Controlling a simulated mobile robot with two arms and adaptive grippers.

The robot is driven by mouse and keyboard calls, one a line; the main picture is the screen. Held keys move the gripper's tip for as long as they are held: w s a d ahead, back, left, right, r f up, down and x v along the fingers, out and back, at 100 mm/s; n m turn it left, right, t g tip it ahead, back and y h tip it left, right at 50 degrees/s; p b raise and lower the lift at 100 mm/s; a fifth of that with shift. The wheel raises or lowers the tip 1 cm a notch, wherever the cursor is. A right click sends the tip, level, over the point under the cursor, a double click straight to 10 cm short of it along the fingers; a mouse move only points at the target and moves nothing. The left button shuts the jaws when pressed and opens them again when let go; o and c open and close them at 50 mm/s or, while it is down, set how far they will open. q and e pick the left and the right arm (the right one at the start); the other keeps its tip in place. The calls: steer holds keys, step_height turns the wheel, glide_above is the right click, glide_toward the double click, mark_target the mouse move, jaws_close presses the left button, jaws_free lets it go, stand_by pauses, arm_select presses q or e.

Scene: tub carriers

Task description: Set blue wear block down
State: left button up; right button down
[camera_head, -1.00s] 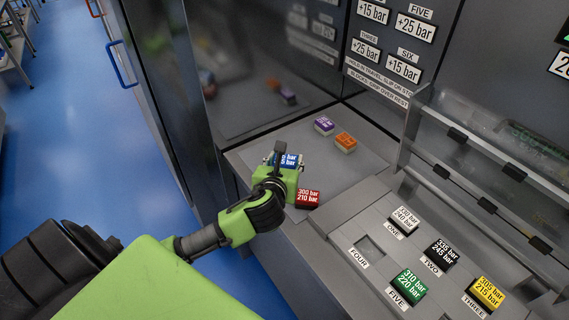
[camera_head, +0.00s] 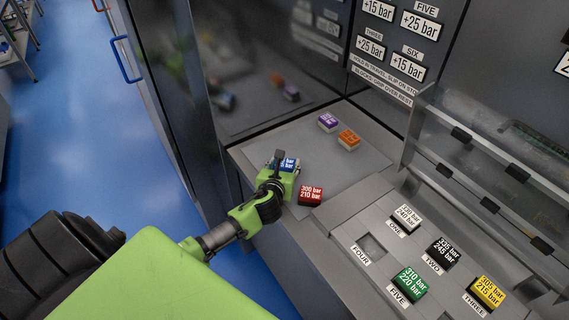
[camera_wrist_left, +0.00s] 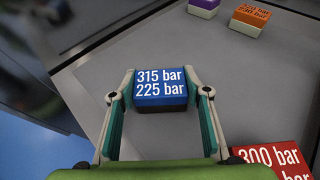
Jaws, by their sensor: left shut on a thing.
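The blue wear block (camera_head: 289,164), marked 315 bar / 225 bar, is at the left part of the grey shelf (camera_head: 318,165). In the left wrist view the blue block (camera_wrist_left: 160,88) sits level between the two fingers. My left gripper (camera_head: 282,165) is shut on it from the near side, and its body hides part of the block in the head view. I cannot tell whether the block touches the shelf or is just above it. My right gripper is not in view.
A red block (camera_head: 311,195) lies close to the right of my left gripper. A purple block (camera_head: 328,122) and an orange block (camera_head: 348,140) stand farther back. A labelled rack (camera_head: 400,262) holds white, black, green and yellow blocks, with pocket FOUR (camera_head: 372,245) empty.

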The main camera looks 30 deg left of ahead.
arm_select(q)
steer(key=shift+f, duration=0.15)
steer(key=o, duration=1.2)
steer(key=shift+r, duration=0.25)
steer(key=shift+s+d, duration=0.1)
steer(key=shift+s, duration=0.25)
steer(key=v, duration=1.1)
steer(key=shift+s+d+r+b, duration=0.1)
steer(key=shift+b, duration=0.2)
